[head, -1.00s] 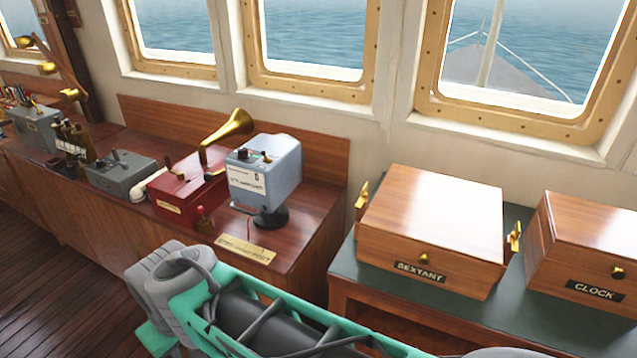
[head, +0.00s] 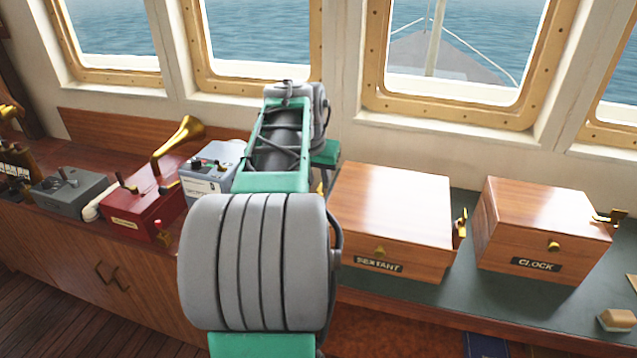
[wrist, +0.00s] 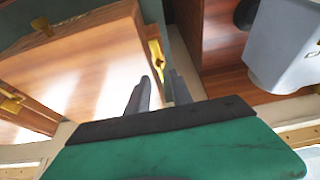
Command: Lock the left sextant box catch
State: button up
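The sextant box (head: 390,215) is a closed wooden box with a "SEXTANT" label on its front, on the green-topped counter. In the wrist view the box (wrist: 90,75) fills the left side, seen turned around. Its left brass catch (wrist: 157,60) is on the box's side, just beyond my fingertips. In the head view only a sliver of this catch (head: 320,188) shows beside my arm. In the head view my arm hides the gripper.
The box's right catch (head: 460,228) stands raised. The clock box (head: 545,225) is to the right. A blue-grey instrument (head: 210,170) and a red box with a brass horn (head: 145,205) stand left. A window wall is behind. Some green counter (head: 450,290) is bare.

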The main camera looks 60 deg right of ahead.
jog(key=shift+x, duration=1.45)
jog(key=shift+c, duration=0.5)
jog(key=shift+w, duration=0.1)
grip_shut()
